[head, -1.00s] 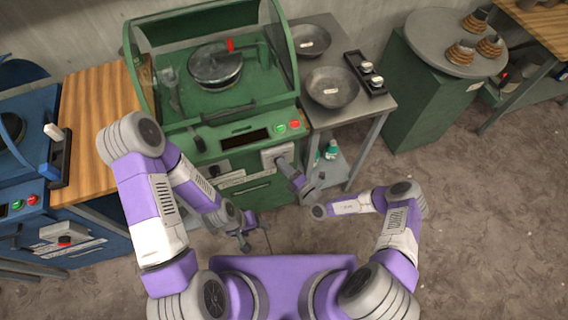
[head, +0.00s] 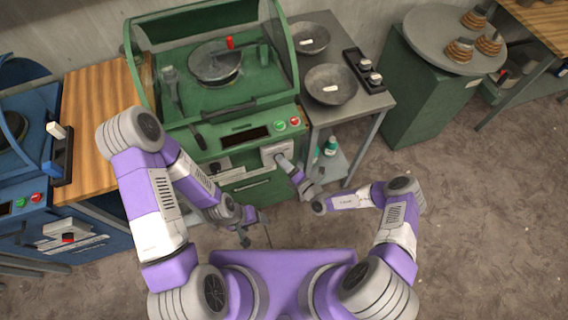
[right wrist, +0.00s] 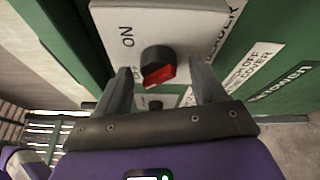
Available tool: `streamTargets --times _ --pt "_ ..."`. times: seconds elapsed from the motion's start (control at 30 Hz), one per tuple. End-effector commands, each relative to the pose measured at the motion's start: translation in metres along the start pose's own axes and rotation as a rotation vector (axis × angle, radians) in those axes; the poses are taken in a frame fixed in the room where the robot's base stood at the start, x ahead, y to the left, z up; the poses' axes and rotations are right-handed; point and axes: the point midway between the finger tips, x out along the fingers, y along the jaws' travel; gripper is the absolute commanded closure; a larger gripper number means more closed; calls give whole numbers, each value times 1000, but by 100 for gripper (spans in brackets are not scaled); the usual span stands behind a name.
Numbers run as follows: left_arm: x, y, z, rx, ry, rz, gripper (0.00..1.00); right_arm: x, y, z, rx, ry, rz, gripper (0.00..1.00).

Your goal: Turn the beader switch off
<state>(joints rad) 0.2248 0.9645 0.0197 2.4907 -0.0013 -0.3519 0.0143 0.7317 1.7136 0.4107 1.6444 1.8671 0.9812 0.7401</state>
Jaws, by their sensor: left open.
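The beader switch is a black and red knob (right wrist: 158,66) on a white box (right wrist: 195,20) marked ON, seen in the right wrist view. Another label beside the knob is partly hidden. The white box also shows on the green machine's front in the head view (head: 270,152). My right gripper (right wrist: 162,78) is open, its two fingers on either side of the knob, with visible gaps; I cannot tell whether either touches it. In the head view it reaches the box (head: 281,159). My left gripper (head: 252,228) is open and empty, low in front of the machine.
The green machine (head: 250,190) has a green and a red button (head: 295,121) above the box. A grey side table (head: 350,115) with metal bowls stands to its right. A wooden table (head: 95,100) and a blue machine (head: 70,240) are left. Floor is clear at right.

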Motion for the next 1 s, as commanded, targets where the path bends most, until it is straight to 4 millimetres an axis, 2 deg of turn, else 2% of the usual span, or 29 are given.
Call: streamTargets --times 0.3,0.37,0.7,0.83,1.0 --pt "-1 0 0 0 0 0 30 -3 1 0 3 0 1 30" --pt "-1 0 0 0 0 0 30 -9 1 0 3 0 1 30" --pt "-5 2 0 0 0 0 30 -64 0 1 2 -2 -1 30" --pt "-6 2 0 0 0 0 30 -74 1 0 1 -1 1 30" --pt "-6 2 0 0 0 0 30 -76 1 0 1 -1 1 30"
